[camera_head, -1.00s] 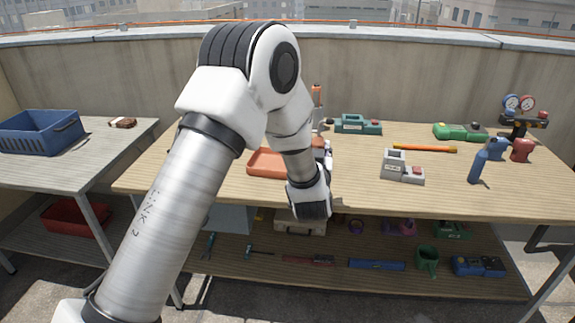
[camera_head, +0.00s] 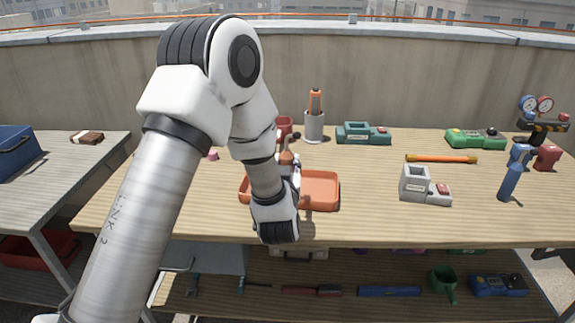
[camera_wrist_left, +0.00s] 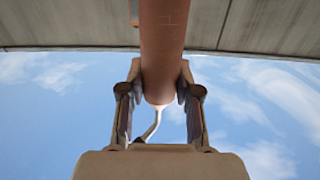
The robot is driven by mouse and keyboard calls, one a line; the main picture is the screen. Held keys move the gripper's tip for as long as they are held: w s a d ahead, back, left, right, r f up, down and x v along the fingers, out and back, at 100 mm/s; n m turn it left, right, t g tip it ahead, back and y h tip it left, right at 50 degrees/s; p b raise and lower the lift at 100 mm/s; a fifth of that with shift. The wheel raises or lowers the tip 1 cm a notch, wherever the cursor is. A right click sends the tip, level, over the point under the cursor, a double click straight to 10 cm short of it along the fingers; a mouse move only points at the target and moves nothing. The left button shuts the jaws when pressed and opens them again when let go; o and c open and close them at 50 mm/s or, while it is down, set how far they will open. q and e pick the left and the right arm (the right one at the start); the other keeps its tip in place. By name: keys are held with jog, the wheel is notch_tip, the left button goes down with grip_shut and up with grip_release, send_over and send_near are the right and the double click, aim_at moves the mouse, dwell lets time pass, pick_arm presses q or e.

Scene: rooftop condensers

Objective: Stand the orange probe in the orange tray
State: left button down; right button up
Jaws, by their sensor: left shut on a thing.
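The orange tray (camera_head: 322,190) lies on the wooden bench, partly hidden behind my left arm. My left gripper (camera_head: 290,168) is over the tray and largely hidden by its own wrist. It is shut on the orange probe (camera_head: 286,158), whose upper part shows above the wrist. In the left wrist view the probe (camera_wrist_left: 163,45) is a thick brownish-orange cylinder between the two fingers (camera_wrist_left: 160,95), with a thin pale curved piece at one end. The probe looks about upright. Whether its lower end touches the tray is hidden. My right gripper is not in view.
A grey block (camera_head: 414,184) and an orange rod (camera_head: 441,158) lie to the right. Bench between tray and block is clear.

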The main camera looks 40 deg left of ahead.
pick_arm(q)
jog(key=shift+s+r, duration=0.2)
jog(key=shift+s, duration=0.2)
jog(key=shift+w+f+b, duration=0.25)
jog(key=shift+f+b, duration=0.25)
jog(key=shift+f, duration=0.1)
jog(key=c, duration=0.8)
grip_release()
jog(key=shift+s, duration=0.1)
jog(key=shift+r, duration=0.1)
